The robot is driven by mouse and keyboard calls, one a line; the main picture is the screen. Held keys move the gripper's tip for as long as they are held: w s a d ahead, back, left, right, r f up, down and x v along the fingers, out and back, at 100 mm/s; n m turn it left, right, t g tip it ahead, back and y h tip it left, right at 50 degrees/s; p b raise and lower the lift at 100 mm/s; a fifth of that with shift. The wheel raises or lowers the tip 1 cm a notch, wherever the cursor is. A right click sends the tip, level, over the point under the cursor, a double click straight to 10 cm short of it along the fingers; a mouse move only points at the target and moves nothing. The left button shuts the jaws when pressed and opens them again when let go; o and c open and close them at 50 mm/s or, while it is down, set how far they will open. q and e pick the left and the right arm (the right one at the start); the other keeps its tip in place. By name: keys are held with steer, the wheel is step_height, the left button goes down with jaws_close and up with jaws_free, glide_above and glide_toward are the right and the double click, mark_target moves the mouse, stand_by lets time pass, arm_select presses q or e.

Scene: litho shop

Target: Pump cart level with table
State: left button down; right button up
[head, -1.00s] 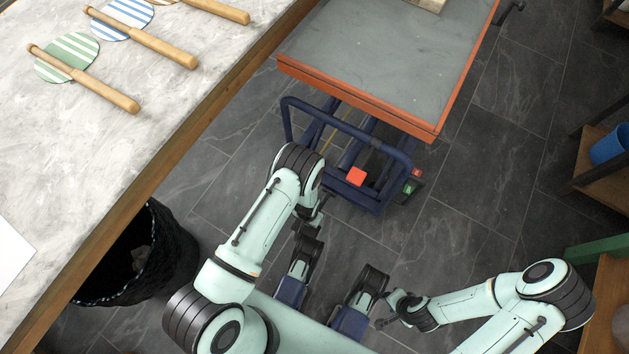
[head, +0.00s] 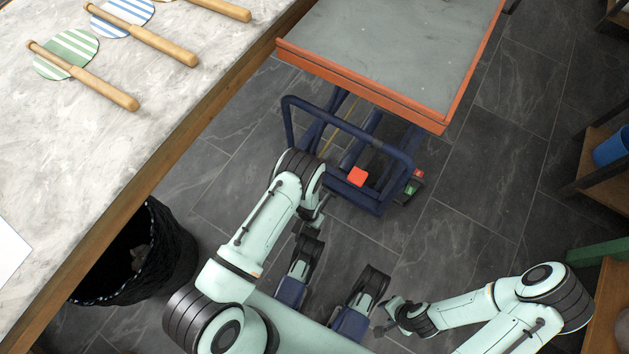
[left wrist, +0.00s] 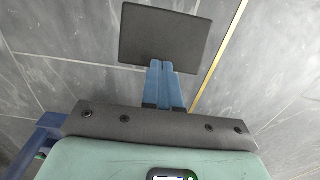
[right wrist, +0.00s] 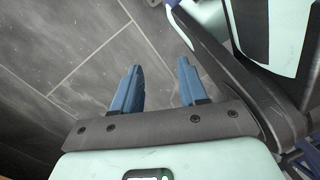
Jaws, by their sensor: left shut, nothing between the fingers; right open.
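The cart has a grey top with an orange rim (head: 365,92), on a navy frame with a looped handle (head: 345,128). It stands to the right of the marble-topped table (head: 60,150); I cannot tell exactly how their heights compare. A flat black pedal-like plate (left wrist: 165,38) shows in the left wrist view. My left gripper (left wrist: 166,68) is shut and empty, its fingertips over or against the plate's near edge; contact is unclear. In the head view it is mostly hidden by my arm, near the handle. My right gripper (right wrist: 158,80) is open and empty above the floor, away from the cart.
A red-orange pad (head: 357,176) is on the cart's frame. A black basket (head: 165,255) stands beside the table. Wooden-handled paddles (head: 115,90) lie on the table. A shelf with a blue container (head: 611,148) is at right. Dark tiled floor (head: 490,200) is clear right of the cart.

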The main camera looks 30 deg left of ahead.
arm_select(q)
step_height(320, 180, up, 9)
steer(key=p, duration=0.6)
steer(key=shift+r, duration=0.2)
arm_select(e)
steer(key=w+a+r+t, duration=0.2)
steer(key=w+r, duration=0.5)
steer(key=r, duration=0.2)
steer(key=shift+a+r+n+t, duration=0.25)
steer(key=shift+a+n+t, duration=0.15)
arm_select(q)
steer(key=shift+s, duration=0.1)
arm_select(e)
steer(key=shift+w+f, duration=0.1)
